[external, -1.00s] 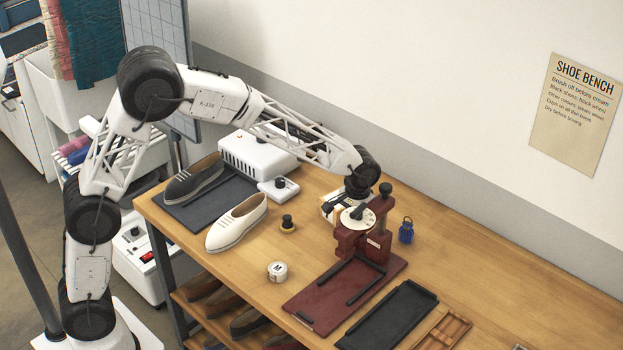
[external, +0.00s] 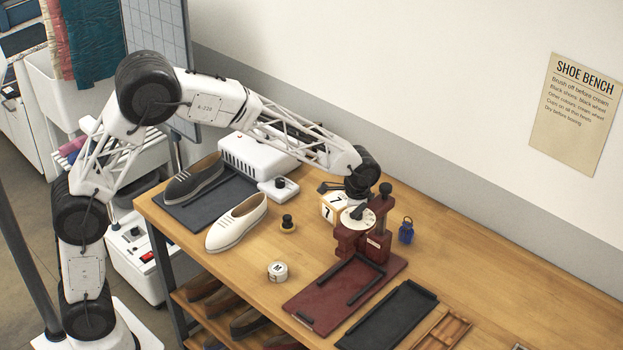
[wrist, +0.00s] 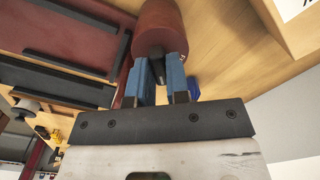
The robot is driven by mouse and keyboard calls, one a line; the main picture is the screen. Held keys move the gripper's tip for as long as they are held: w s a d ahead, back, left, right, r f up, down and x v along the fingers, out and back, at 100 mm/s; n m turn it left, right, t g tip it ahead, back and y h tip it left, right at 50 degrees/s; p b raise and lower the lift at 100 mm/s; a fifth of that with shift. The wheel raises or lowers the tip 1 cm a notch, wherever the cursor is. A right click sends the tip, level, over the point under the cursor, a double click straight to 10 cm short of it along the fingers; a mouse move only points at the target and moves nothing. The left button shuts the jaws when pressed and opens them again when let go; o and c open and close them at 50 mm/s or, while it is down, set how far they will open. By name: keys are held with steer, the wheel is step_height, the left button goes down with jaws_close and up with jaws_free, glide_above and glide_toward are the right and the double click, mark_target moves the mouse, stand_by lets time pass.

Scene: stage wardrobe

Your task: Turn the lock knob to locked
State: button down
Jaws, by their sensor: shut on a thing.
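My gripper (wrist: 162,72) shows in the wrist view with its two blue fingers close on either side of a dark piece, which appears to be the lock knob. The piece sits at the end of a dark red cylinder (wrist: 159,28); the fingers hide much of it, and its locked or unlocked mark cannot be read. In the external view my gripper is down at the dark red press (external: 376,248), just left of its upright black-topped post (external: 385,190). The fingertips are hard to make out there.
A cube with 7s (external: 328,208) stands close behind my gripper on the left. A blue padlock-like item (external: 406,231) stands right of the press. A black tray (external: 388,315), a white tin (external: 277,271) and a white shoe (external: 237,224) are nearby.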

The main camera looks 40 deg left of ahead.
steer(key=m, duration=0.6)
steer(key=shift+r, duration=0.1)
stand_by(0.3)
steer(key=c, duration=1.1)
jaws_free()
steer(key=shift+r, duration=0.1)
steer(key=shift+r, duration=3.75)
steer(key=shift+m, duration=0.3)
